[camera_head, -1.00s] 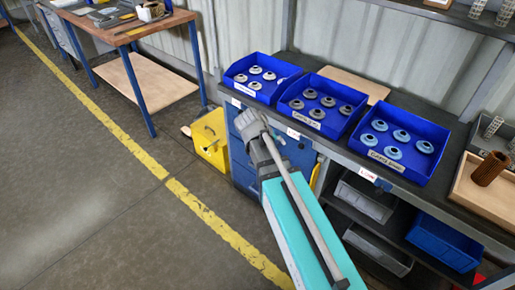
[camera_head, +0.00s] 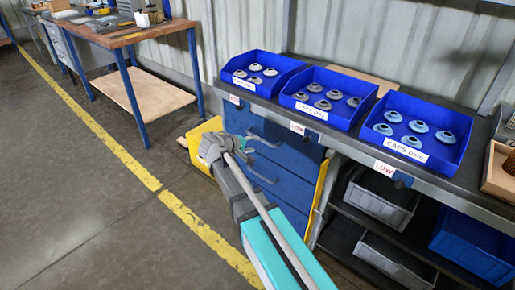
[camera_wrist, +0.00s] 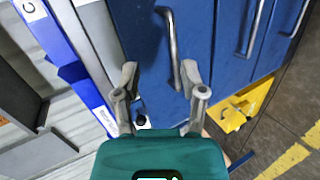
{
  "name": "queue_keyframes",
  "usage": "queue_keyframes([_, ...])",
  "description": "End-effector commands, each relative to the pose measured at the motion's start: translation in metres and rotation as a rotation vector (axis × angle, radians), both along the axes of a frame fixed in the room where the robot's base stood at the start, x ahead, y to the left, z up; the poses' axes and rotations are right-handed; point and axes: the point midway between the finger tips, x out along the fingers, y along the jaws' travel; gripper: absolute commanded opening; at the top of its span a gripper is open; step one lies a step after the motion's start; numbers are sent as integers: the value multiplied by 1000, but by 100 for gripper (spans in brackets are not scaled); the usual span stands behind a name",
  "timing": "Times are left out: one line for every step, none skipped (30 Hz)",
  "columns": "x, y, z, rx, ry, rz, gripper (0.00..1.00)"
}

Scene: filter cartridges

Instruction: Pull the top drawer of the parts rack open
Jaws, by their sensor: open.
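The parts rack is a blue drawer unit (camera_head: 290,185) under the bench, with several drawers. Its top drawer (camera_head: 286,137) looks shut, and my gripper covers part of its front. In the wrist view, the top drawer (camera_wrist: 140,35) is the leftmost blue front, with a grey bar handle (camera_wrist: 172,48). My gripper (camera_head: 240,150) is in front of the drawers near the top handle. In the wrist view my gripper (camera_wrist: 160,80) is open and empty. The handle's lower end shows between the fingertips, nearer the right finger. Whether they touch is unclear.
Blue bins of caps (camera_head: 330,98) stand on the bench top (camera_head: 235,92) above the rack. A yellow box (camera_head: 203,143) sits on the floor left of the rack. Grey bins (camera_head: 380,200) fill the shelf at right. The floor in front (camera_head: 110,215) is clear.

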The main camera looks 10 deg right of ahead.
Motion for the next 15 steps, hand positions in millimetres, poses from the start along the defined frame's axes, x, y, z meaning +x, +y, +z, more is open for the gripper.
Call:
queue_keyframes([6, 8, -15, -22, -10, 15, 54])
queue_keyframes([9, 11, -17, -37, -16, 22, 54])
queue_keyframes([12, 15, -21, -55, -24, 33, 54])
queue_keyframes([14, 19, -24, -70, -29, 40, 54])
queue_keyframes([17, 22, -26, -83, -36, 48, 54])
queue_keyframes([20, 27, -30, -102, -44, 59, 54])
queue_keyframes([22, 31, -32, -116, -50, 68, 54])
queue_keyframes([24, 35, -35, -130, -57, 76, 54])
queue_keyframes([27, 39, -38, -146, -64, 85, 54])
queue_keyframes([29, 42, -40, -160, -69, 92, 54])
queue_keyframes([30, 46, -41, -170, -75, 98, 54])
queue_keyframes([32, 50, -43, -185, -81, 106, 54])
queue_keyframes([34, 52, -45, -195, -85, 112, 54])
queue_keyframes([35, 55, -45, -204, -89, 117, 54])
queue_keyframes([36, 58, -46, -215, -94, 122, 54])
